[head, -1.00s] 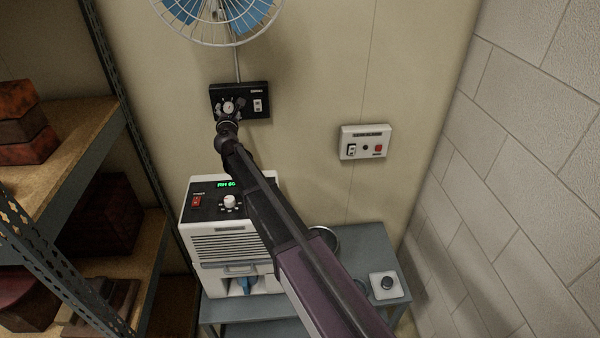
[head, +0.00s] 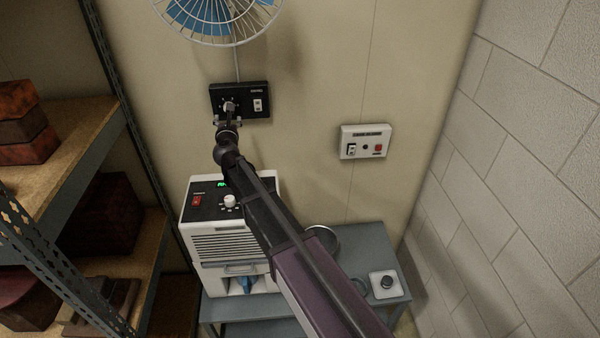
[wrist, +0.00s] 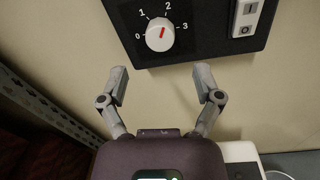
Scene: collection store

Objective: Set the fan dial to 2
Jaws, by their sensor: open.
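The fan control box (head: 246,112) is black and fixed to the wall below the fan; it also shows in the wrist view (wrist: 205,42). Its white dial (wrist: 160,35) has a red pointer and marks 0, 1, 2 and 3 around it. The pointer is turned up and slightly right, toward the 2. My gripper (wrist: 162,83) is open and empty. Its two fingers are apart below the dial in the wrist view, not touching it. In the head view my gripper (head: 228,118) partly hides the dial. The blue-bladed fan (head: 205,12) is at the top edge.
A rocker switch (wrist: 246,16) sits right of the dial. A white switch box (head: 366,141) is on the wall to the right. A white dehumidifier-like unit (head: 230,240) stands below on a grey table (head: 375,245). Shelving (head: 70,150) is at left.

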